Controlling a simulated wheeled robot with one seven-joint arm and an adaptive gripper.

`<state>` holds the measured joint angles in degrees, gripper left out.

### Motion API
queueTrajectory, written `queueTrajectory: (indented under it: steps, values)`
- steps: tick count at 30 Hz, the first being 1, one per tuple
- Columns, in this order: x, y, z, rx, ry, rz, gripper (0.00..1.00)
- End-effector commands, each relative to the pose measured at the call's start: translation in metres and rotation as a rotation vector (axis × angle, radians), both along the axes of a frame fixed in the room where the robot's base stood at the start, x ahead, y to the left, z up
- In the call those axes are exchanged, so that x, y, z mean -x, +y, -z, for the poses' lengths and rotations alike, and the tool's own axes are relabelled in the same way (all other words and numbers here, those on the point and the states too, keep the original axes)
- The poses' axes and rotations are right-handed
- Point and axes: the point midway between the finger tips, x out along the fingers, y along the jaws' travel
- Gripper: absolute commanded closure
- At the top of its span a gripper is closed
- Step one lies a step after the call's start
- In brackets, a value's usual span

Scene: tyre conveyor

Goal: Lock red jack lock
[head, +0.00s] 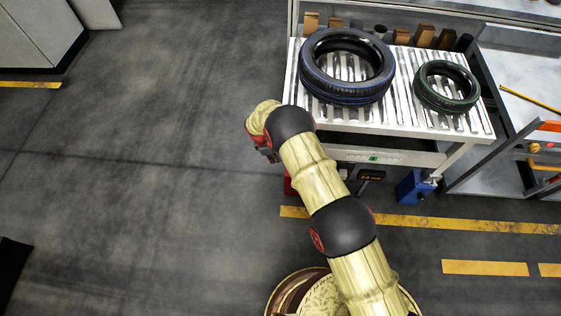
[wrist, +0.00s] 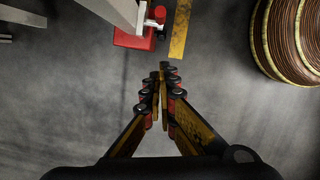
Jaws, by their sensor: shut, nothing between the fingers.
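The red jack lock (wrist: 140,36) shows at the top of the wrist view, at the foot of a grey leg. In the head view only a bit of red (head: 289,182) shows beside my arm, under the left end of the conveyor table. My gripper (wrist: 161,78) is shut and empty, with its fingertips together over the floor. In the wrist view the tips are below and slightly right of the red jack, apart from it. In the head view my wrist hides most of the gripper.
The conveyor table (head: 401,128) holds a large blue-marked tyre (head: 347,94) and a smaller green-marked tyre (head: 447,104). A blue jack (head: 413,187) stands under its right side. A yellow floor line (head: 470,227) runs in front. The floor to the left (head: 150,170) is clear.

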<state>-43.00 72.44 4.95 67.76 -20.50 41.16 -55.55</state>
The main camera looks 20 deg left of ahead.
Motion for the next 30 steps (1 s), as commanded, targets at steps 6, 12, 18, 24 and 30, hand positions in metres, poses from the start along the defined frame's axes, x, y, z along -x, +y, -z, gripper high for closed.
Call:
queueTrajectory:
  steps: [6,12,18,24,30]
  values:
    - [-0.003,-0.01,0.043,0.002,0.002,0.001,1.0]
    - [-0.007,-0.019,0.081,0.002,0.001,0.0,1.0]
    - [-0.019,-0.04,0.086,-0.001,-0.002,0.003,1.0]
    - [-0.025,-0.054,0.086,0.0,-0.002,0.001,1.0]
    - [-0.026,-0.056,0.085,0.0,-0.002,0.001,1.0]
